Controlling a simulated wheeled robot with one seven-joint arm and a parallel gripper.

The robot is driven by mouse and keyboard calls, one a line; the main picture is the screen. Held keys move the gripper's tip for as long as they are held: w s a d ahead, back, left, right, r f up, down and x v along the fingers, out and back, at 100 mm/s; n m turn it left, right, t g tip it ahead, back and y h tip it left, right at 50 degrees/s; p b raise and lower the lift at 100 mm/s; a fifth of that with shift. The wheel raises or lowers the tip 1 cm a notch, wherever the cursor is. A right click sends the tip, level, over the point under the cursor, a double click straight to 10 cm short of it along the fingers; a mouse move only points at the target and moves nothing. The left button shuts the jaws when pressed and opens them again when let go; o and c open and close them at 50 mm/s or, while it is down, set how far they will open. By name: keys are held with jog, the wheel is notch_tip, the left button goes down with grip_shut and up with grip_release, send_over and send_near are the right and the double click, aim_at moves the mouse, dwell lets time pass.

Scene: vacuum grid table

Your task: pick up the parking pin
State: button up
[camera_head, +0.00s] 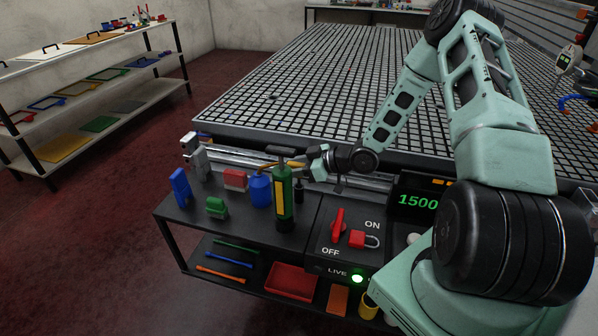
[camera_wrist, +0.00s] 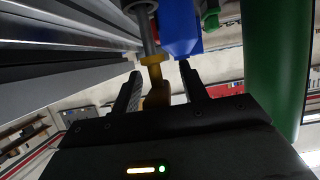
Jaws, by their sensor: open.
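A yellow piece on a grey rod, which looks like the parking pin (camera_wrist: 157,95), shows in the wrist view between the two dark fingers of my gripper (camera_wrist: 160,76). It is nearer the left finger, and I cannot tell whether it touches. The fingers are apart. In the head view my gripper (camera_head: 309,166) is low at the table's front edge, just right of the green cylinder. A small yellow part (camera_head: 267,168) shows left of that cylinder; the cylinder and gripper hide much of this spot.
The green cylinder (camera_head: 283,198) stands close to my gripper, with a blue bottle (camera_head: 260,190) left of it. A red block (camera_head: 235,180) and other blocks share the shelf. The switch panel (camera_head: 345,235) is at right. The grid table (camera_head: 300,85) lies behind, mostly clear.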

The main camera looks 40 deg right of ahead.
grip_shut()
jog(key=shift+r, duration=0.15)
